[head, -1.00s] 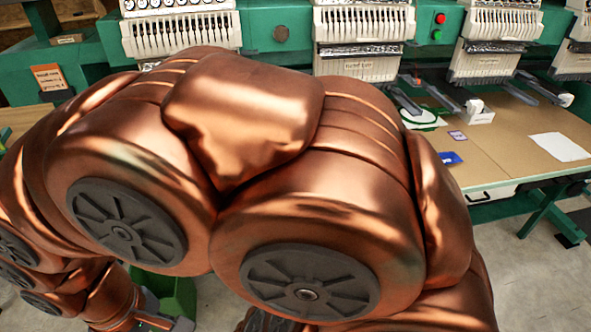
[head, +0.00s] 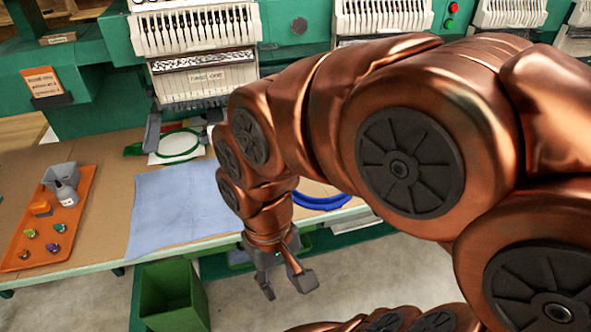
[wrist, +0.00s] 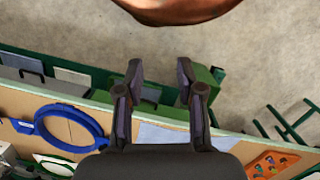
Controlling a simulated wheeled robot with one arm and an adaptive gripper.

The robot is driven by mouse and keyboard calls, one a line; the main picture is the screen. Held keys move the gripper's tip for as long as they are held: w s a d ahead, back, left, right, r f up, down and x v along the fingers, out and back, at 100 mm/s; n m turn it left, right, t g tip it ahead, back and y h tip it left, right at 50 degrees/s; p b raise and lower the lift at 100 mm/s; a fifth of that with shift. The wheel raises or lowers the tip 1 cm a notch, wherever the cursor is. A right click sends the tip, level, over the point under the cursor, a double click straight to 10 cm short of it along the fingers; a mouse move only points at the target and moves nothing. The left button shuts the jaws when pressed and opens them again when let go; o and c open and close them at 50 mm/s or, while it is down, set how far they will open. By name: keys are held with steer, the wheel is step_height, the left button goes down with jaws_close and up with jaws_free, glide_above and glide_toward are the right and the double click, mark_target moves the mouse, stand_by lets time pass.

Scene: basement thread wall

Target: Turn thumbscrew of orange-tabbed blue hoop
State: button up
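A blue hoop (head: 320,202) lies near the table's front edge in the head view, mostly hidden behind my arm. The wrist view shows more of the blue hoop (wrist: 75,109) at lower left, flat on the table. I cannot make out an orange tab or thumbscrew on it. My gripper (head: 286,286) points down in front of the table edge, over the floor, apart from the hoop. In the wrist view my gripper (wrist: 160,76) has its fingers spread with nothing between the tips.
A blue-grey cloth (head: 178,208) and an orange tray (head: 22,250) with several small items lie on the table. A green hoop (head: 179,144) sits by the machine. A green bin (head: 172,300) stands on the floor near my gripper. Embroidery machine heads line the back.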

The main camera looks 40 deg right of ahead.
steer(key=w+d+r+m+t+b, duration=0.1)
steer(key=w+d+m, duration=0.3)
steer(key=w, duration=0.5)
steer(key=w+d+r+m+b, duration=0.1)
steer(key=w+d+m, duration=0.1)
steer(key=w+m, duration=0.5)
steer(key=w+d+f+m, duration=0.1)
steer(key=w+d+m, duration=0.2)
steer(key=w+d, duration=0.1)
steer(key=w+d+f+m, duration=0.1)
steer(key=w+d+m, duration=0.2)
steer(key=w+d, duration=0.1)
steer(key=w+d+f+m, duration=0.2)
steer(key=w+d+m, duration=0.2)
steer(key=d, duration=0.2)
steer(key=shift+w+d+t+b, duration=0.15)
steer(key=shift+w+t+b, duration=0.15)
steer(key=shift+w, duration=0.1)
steer(key=shift+d, duration=0.3)
steer(key=shift+d+f+m, duration=0.1)
steer(key=shift+f+m, duration=0.2)
steer(key=shift+f+p, duration=0.75)
steer(key=shift+f, duration=2.85)
jaws_close()
